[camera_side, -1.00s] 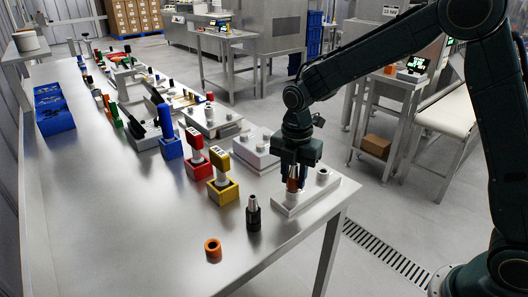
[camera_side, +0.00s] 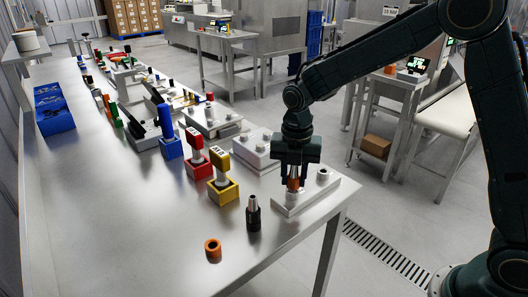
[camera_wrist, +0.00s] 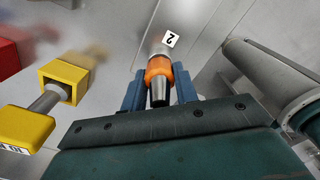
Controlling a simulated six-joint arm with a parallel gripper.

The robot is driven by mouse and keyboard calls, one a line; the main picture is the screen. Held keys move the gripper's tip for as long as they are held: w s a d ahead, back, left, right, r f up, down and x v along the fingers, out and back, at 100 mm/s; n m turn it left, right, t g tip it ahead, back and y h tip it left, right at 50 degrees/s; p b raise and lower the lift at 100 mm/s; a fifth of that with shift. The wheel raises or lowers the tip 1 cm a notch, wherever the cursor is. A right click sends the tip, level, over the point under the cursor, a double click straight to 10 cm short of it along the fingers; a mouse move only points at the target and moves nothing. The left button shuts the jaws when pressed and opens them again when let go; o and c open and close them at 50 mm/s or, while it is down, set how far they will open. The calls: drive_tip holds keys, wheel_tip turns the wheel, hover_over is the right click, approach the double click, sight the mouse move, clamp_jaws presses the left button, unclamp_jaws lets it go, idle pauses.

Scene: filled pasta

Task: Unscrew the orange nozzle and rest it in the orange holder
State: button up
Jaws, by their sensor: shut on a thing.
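The orange nozzle (camera_side: 293,184) has an orange collar and a metallic tip. It stands upright at a white block (camera_side: 318,196) near the table's right corner. My gripper (camera_side: 292,177) points down over it. In the wrist view, the two blue fingers of my gripper (camera_wrist: 158,84) are shut on both sides of the orange nozzle (camera_wrist: 158,66). Whether its thread is loose cannot be seen.
A black nozzle (camera_side: 253,214) stands between the holder and the white block. Yellow (camera_side: 223,190), red (camera_side: 198,165) and blue (camera_side: 171,146) holders with tools stand behind. The yellow one also shows in the wrist view (camera_wrist: 68,76). The table left of the orange holder is clear.

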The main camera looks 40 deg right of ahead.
drive_tip(key=n, duration=0.4)
drive_tip(key=shift+n, duration=2.2)
drive_tip(key=o, duration=1.2)
drive_tip(key=shift+c, duration=0.2)
drive_tip(key=m, duration=0.4)
drive_tip(key=shift+m, duration=0.3)
drive_tip(key=m, duration=0.4)
drive_tip(key=shift+m, duration=1.5)
